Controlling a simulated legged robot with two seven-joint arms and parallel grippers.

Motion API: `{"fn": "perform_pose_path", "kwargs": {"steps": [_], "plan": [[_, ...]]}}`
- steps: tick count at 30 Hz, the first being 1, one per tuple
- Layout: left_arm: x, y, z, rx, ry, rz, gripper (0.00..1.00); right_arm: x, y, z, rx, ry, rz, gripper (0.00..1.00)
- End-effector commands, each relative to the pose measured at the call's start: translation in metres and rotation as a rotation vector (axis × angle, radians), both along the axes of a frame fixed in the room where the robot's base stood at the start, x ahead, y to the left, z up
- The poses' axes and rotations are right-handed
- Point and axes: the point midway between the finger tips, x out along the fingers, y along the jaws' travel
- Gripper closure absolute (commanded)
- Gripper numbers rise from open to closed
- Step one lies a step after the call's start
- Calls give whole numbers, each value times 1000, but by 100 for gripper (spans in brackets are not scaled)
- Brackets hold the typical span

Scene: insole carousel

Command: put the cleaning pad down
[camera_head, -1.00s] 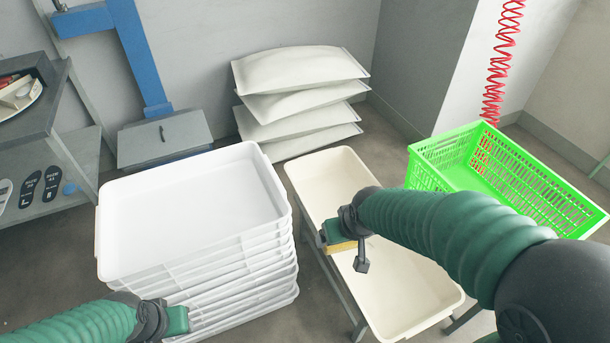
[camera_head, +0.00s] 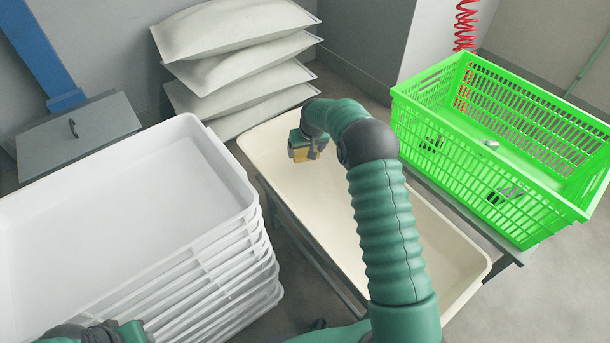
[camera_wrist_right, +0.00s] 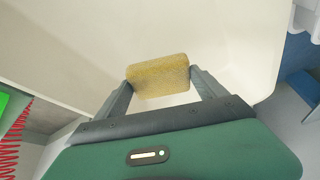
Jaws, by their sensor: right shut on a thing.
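The cleaning pad (camera_wrist_right: 158,76) is a yellow sponge-like block. My right gripper (camera_wrist_right: 160,82) is shut on it, with one finger at each end of the pad. In the head view the pad (camera_head: 301,155) shows just under my right gripper (camera_head: 304,148), over the far left part of a long cream trough (camera_head: 440,262). I cannot tell whether the pad touches the trough. My left gripper (camera_head: 115,334) shows only in part at the bottom left edge, beside the white trays; its jaws are not clear.
A stack of white trays (camera_head: 235,262) stands left of the trough. A green crate (camera_head: 500,200) stands to its right. Several pale sacks (camera_head: 235,25) are piled behind it. A grey lidded box (camera_head: 75,135) is at the far left.

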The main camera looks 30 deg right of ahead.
Motion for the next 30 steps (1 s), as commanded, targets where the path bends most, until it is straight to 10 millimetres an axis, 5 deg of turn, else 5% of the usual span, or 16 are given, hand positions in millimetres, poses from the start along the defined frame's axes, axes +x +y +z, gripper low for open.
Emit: {"fn": "perform_pose_path", "kwargs": {"steps": [1, 12, 22, 23, 26, 30], "plan": [[0, 0, -13, 0, 0, 0, 64, -1, 1, -19, 1, 3, 0, 51], [0, 0, -49, 0, 1, 0, 64, 0, 1, -83, 1, 0, 0, 51], [0, 0, -46, 0, 0, 0, 64, 0, 1, -83, 1, 1, 0, 57], [0, 0, -46, 0, 0, 0, 64, 0, 1, -83, 1, 1, 0, 15], [0, 0, -46, 0, 0, 0, 64, 0, 1, -82, 1, 1, 0, 2], [0, 0, -46, 0, 0, 0, 64, 0, 1, -82, 1, 1, 1, 0]]}}
